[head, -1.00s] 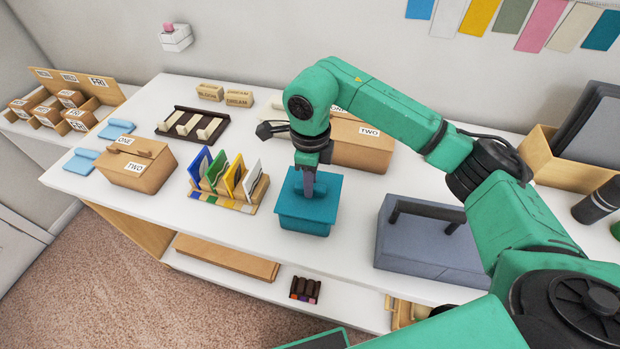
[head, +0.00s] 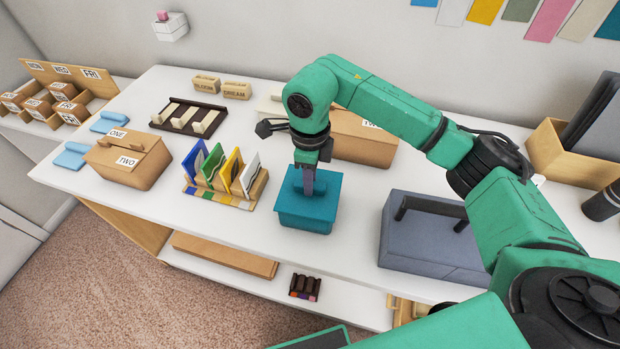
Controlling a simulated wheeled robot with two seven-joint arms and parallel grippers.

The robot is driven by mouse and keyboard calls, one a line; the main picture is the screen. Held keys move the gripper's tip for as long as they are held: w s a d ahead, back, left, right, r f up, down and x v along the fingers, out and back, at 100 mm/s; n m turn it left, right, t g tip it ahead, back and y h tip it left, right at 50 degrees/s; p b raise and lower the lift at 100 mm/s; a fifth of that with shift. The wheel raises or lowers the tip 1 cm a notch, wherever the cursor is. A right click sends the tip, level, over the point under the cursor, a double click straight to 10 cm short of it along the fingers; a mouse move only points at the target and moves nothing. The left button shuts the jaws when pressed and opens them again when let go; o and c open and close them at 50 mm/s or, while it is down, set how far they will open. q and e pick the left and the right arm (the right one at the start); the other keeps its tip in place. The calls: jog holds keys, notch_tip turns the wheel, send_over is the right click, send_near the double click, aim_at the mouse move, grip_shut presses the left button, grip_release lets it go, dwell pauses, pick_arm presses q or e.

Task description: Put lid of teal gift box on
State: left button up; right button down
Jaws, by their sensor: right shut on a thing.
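The teal gift box (head: 304,226) stands on the white table in the middle of the head view. Its teal lid (head: 322,200) sits over the box top and looks level, with no clear gap between them; whether it is fully seated I cannot tell. My right gripper (head: 308,186) reaches down from above and is shut on the lid near its middle. The fingers hide part of the lid's top. My left gripper is not in view.
A card rack (head: 228,200) stands left of the teal box, and a grey box with a handle (head: 432,245) stands to its right. A cardboard box labelled TWO (head: 362,140) is behind. The table strip in front is clear.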

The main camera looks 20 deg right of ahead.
dwell(0.3)
dwell(0.6)
jog(key=shift+f+b, duration=0.1)
jog(key=shift+b, duration=0.2)
jog(key=shift+f, duration=0.1)
jog(key=shift+f+b, duration=0.15)
jog(key=shift+b, duration=0.5)
dwell(1.0)
jog(key=c, duration=0.6)
grip_release()
